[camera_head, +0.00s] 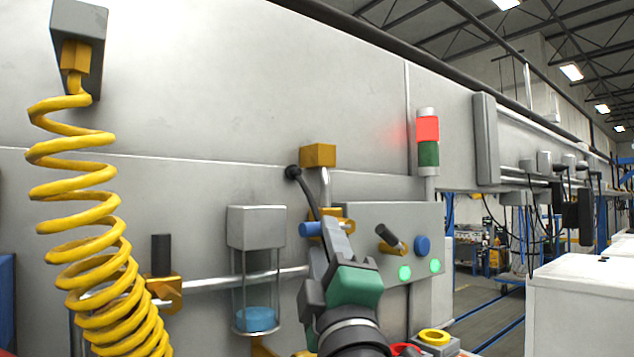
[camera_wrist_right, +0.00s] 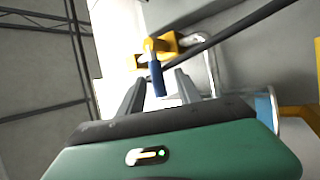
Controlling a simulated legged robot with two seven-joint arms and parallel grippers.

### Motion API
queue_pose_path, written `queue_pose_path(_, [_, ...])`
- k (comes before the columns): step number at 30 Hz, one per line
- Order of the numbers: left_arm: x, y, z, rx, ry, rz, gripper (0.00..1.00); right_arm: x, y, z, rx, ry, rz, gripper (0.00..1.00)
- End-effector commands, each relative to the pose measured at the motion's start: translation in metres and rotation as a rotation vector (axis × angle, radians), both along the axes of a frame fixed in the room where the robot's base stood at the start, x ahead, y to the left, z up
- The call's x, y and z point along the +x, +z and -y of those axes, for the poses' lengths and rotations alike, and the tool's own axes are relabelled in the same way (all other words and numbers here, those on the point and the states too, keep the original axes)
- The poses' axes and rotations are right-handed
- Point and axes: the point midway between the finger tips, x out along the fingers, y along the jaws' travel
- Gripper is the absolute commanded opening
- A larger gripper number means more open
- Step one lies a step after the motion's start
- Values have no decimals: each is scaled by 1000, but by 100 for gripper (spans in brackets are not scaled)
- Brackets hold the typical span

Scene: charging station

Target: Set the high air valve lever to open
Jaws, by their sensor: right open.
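A brass-yellow valve (camera_head: 345,217) with a blue lever (camera_head: 311,229) sits on a pipe on the grey wall panel, partly hidden by my right gripper. The lever points left in the head view. My right gripper (camera_head: 336,232), with its green body, is raised in front of the valve. In the right wrist view, the fingers of my right gripper (camera_wrist_right: 160,83) are apart, and the blue lever (camera_wrist_right: 157,78) shows between their tips, below the yellow valve body (camera_wrist_right: 166,46). I cannot tell whether the fingers touch it. My left gripper is out of view.
A second brass valve (camera_head: 166,290) with an upright black handle is on the pipe at left. A yellow coiled hose (camera_head: 95,240) hangs at far left. A clear filter cup (camera_head: 255,318) is left of my gripper; a control box (camera_head: 420,218) with a black lever is right.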

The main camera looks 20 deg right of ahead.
Motion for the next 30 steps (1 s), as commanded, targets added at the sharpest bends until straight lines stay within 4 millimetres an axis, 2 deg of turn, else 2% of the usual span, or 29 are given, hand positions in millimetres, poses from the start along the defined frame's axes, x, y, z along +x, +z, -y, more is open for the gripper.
queue_pose_path(1, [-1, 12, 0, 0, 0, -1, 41, 13, 12, 1, -1, 0, -2, 41])
queue_pose_path(3, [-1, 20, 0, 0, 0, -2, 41, 28, 20, 3, -1, 0, -2, 41])
queue_pose_path(9, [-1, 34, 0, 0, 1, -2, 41, 58, 33, 9, 1, -1, -2, 41])
queue_pose_path(19, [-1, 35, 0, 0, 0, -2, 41, 62, 34, 10, 1, -1, 1, 41])
queue_pose_path(28, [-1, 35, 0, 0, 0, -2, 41, 62, 34, 9, 1, -1, 1, 3])
queue_pose_path(30, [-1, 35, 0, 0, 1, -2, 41, 62, 34, 9, 1, -1, 0, 0])
